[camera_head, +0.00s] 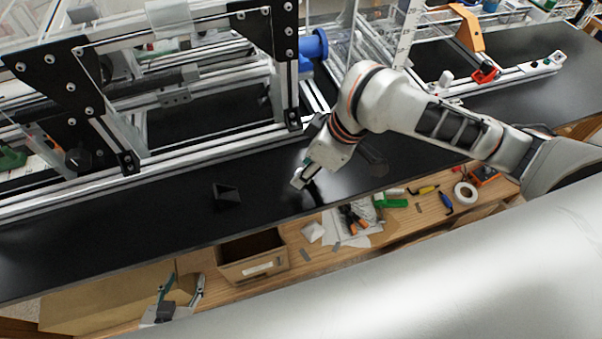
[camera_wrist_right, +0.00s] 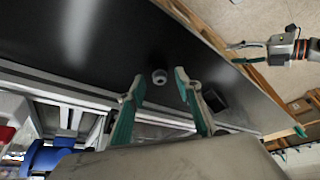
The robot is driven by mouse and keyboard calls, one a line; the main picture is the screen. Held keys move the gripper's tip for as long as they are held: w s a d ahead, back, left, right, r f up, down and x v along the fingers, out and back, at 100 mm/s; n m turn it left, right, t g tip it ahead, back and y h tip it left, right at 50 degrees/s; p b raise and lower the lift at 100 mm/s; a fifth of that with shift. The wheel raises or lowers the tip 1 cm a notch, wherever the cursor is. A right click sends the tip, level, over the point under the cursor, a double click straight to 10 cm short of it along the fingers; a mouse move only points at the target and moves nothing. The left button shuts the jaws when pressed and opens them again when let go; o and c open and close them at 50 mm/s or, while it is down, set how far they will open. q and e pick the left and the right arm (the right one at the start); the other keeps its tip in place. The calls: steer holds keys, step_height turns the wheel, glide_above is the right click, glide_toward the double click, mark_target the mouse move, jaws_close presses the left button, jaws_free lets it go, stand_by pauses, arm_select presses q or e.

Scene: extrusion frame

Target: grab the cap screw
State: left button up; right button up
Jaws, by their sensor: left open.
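The cap screw (camera_wrist_right: 160,77) is a small grey ring-like head with a dark socket, on the black tabletop in the right wrist view. My right gripper (camera_wrist_right: 159,85) is open, its two green-padded fingers pointing toward the screw, which appears between the fingertips. Contact is not visible. In the head view the right gripper (camera_head: 302,178) is low over the tabletop; I cannot make out the screw there. My left gripper (camera_head: 181,284) is open and empty at the lower left, in front of the table edge. It also shows in the right wrist view (camera_wrist_right: 236,53).
A dark angular block (camera_head: 227,195) lies on the black tabletop (camera_head: 110,238), left of the right gripper. The aluminium extrusion frame (camera_head: 200,152) with black plates stands behind. A lower wooden shelf holds a cardboard bin (camera_head: 252,268), a tape roll (camera_head: 465,193) and tools.

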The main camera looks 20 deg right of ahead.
steer(key=shift+x, duration=0.85)
jaws_close()
steer(key=shift+r, duration=0.2)
